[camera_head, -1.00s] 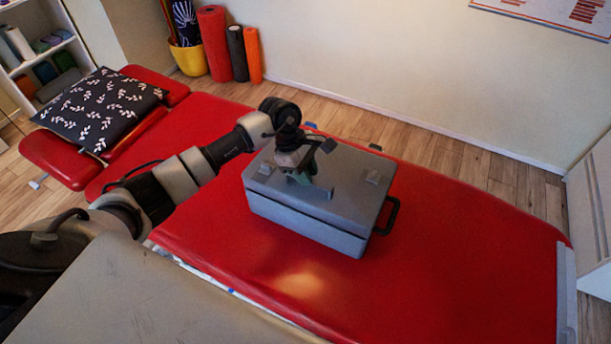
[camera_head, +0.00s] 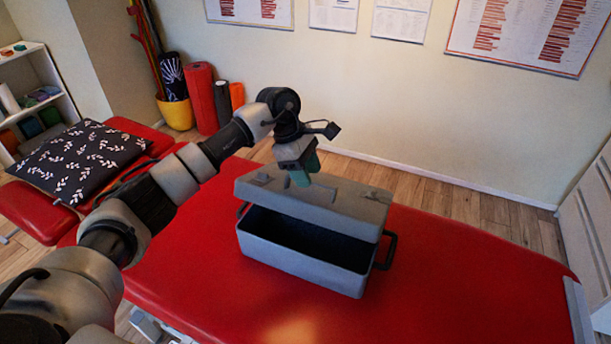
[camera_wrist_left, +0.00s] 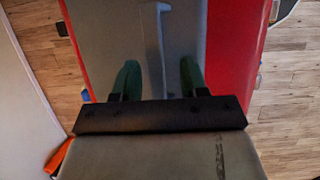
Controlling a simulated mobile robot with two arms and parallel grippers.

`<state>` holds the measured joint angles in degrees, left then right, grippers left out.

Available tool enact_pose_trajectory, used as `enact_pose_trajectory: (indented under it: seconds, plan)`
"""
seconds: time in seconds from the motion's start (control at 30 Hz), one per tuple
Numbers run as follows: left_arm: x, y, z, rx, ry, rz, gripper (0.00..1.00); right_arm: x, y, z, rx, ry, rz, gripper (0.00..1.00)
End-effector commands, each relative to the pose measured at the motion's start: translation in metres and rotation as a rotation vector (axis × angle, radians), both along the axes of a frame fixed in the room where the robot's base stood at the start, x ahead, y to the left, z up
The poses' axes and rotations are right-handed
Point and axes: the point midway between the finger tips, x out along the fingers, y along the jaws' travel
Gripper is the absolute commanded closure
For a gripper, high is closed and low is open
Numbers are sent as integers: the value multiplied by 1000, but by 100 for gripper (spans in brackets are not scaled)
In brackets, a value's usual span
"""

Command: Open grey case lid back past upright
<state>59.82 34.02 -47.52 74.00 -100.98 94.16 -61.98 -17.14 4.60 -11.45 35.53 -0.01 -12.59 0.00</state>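The grey case sits on the red treatment table; its lower box (camera_head: 300,258) shows a dark inside. Its lid (camera_head: 345,207) is partly raised at the front, well short of upright. Two latch pieces show on the lid, and a black handle (camera_head: 391,249) is on the case's right side. My left gripper (camera_head: 303,177) is at the lid's top, from above and behind. In the left wrist view, its green fingertips (camera_wrist_left: 158,80) are apart, with a narrow grey bar (camera_wrist_left: 160,45) on the lid between them and gaps on both sides. My right gripper is not in view.
The red table (camera_head: 440,285) is clear to the right and in front of the case. A dark leaf-patterned pillow (camera_head: 85,160) lies at the left. Rolled mats (camera_head: 202,98) and a yellow pot (camera_head: 177,112) stand by the wall behind.

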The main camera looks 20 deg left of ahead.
Motion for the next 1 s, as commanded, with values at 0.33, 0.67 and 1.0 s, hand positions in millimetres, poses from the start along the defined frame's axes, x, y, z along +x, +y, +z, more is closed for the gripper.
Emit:
enact_pose_trajectory:
  seconds: [0.33,0.67,1.0]
  plan:
    - [0,1,2,0,0,0,51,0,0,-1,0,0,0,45]
    - [1,22,51,1,-5,2,51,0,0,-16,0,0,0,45]
    - [1,40,96,1,-1,2,51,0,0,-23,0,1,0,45]
